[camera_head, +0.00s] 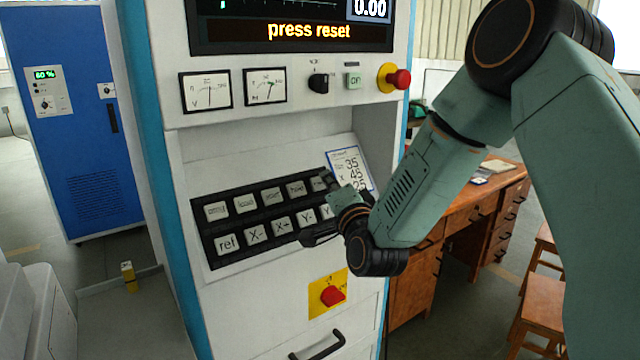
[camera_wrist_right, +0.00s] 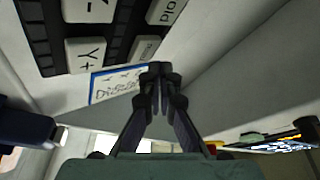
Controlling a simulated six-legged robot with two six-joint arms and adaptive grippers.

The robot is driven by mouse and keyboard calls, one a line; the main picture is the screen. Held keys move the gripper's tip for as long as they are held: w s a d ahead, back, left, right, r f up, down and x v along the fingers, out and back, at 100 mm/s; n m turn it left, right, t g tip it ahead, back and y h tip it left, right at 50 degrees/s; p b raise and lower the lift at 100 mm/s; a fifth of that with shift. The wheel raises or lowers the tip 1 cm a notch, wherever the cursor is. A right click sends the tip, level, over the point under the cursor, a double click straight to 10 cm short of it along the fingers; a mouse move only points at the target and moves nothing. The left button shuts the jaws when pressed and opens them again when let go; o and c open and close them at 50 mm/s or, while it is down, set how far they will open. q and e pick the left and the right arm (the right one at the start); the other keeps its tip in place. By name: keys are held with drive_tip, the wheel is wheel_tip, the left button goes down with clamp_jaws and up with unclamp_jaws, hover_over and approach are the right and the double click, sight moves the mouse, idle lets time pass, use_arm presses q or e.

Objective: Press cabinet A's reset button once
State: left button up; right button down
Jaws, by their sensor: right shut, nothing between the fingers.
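Cabinet A (camera_head: 185,150) is most likely the white cabinet with blue edges in the head view; no letter on it is legible. Its screen reads "press reset" (camera_head: 309,32). Its black sloped key panel (camera_head: 235,262) holds two rows of pale keys. The last upper-row key (camera_head: 319,184) is partly covered by my right gripper (camera_head: 330,186), and its label is unclear. In the right wrist view the gripper (camera_wrist_right: 154,70) is shut and empty, its tips over or near a partly hidden key (camera_wrist_right: 146,47) beside the "hold" key. Contact cannot be told. My left gripper is out of view.
A red mushroom button (camera_head: 399,79) sticks out at the upper right. A red knob (camera_head: 332,296) on a yellow plate sits below the keys. A card (camera_head: 352,168) stands beside the keys. A blue cabinet (camera_head: 80,130) stands left; a wooden desk (camera_head: 415,285) stands right.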

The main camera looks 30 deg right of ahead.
drive_tip(key=shift+w+f+b, duration=0.3)
drive_tip(key=shift+w, duration=0.1)
drive_tip(key=shift+w+f+b, duration=0.2)
drive_tip(key=shift+w+b, duration=0.1)
drive_tip(key=shift+b, duration=0.1)
idle(0.8)
drive_tip(key=shift+s+r, duration=0.1)
drive_tip(key=shift+s, duration=0.05)
drive_tip(key=shift+s+r+p, duration=0.35)
drive_tip(key=shift+s+p, duration=0.05)
drive_tip(key=shift+p, duration=0.1)
drive_tip(key=shift+s, duration=0.2)
drive_tip(key=shift+r, duration=0.15)
drive_tip(key=s+r+p, duration=0.1)
drive_tip(key=s+p, duration=0.1)
drive_tip(key=s+r+p, duration=0.1)
drive_tip(key=s+p, duration=0.1)
drive_tip(key=shift+d+r, duration=0.15)
drive_tip(key=shift+r, duration=0.2)
